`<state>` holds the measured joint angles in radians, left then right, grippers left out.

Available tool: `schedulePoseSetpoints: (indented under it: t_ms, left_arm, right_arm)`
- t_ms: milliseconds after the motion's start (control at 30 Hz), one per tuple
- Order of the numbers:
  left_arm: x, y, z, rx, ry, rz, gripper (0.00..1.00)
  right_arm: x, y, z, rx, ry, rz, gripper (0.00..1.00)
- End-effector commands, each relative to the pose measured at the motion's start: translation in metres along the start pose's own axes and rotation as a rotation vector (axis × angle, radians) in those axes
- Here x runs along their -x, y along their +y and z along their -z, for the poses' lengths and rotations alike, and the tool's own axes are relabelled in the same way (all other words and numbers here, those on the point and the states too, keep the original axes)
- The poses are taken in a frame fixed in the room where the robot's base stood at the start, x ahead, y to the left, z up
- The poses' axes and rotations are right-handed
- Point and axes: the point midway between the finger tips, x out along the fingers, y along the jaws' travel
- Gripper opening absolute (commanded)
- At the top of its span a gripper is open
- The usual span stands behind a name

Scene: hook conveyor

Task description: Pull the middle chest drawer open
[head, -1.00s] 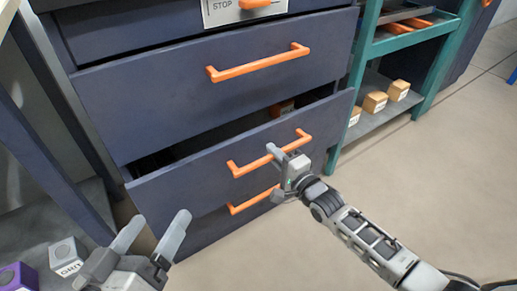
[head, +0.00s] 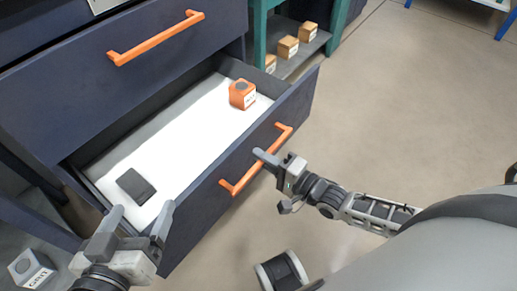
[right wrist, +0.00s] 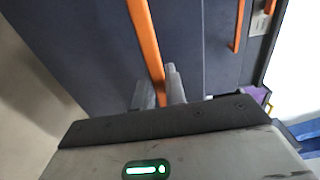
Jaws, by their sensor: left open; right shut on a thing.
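The dark blue chest has its middle drawer (head: 210,212) pulled well out in the head view. Its white floor shows, with an orange cube (head: 242,94) toward the back right and a dark block (head: 136,186) near the front left. My right gripper (head: 268,160) is shut on the drawer's orange handle (head: 257,158). In the right wrist view the fingers (right wrist: 158,90) straddle the orange handle (right wrist: 145,40). My left gripper (head: 140,220) is open and empty, close to the drawer's front left corner in the picture.
A closed upper drawer with an orange handle (head: 155,38) is above. A teal shelf (head: 262,30) with several tan boxes stands behind to the right. A grey cube (head: 30,268) sits at lower left. The floor (head: 390,110) to the right is clear.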

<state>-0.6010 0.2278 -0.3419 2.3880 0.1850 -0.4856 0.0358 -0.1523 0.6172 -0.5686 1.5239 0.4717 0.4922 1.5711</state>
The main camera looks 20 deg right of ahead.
Motion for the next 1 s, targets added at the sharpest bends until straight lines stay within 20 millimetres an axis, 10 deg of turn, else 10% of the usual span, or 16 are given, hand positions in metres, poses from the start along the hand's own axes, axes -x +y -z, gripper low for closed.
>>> schedulePoseSetpoints:
  t_ms: [533, 633, 1000]
  left_arm:
    - [0.0007, -0.0009, -0.0036, -0.008, -0.014, 0.004, 0.82]
    - [0.0007, -0.0009, -0.0038, -0.008, -0.014, 0.004, 0.82]
    - [0.0006, -0.0009, -0.0031, -0.008, -0.014, 0.004, 0.82]
  right_arm:
    - [0.0066, -0.0004, 0.0017, 0.001, -0.001, 0.002, 0.00]
    - [0.0065, -0.0004, 0.0017, 0.001, -0.001, 0.002, 0.35]
    - [0.0087, -0.0001, 0.0018, 0.001, -0.003, 0.000, 0.35]
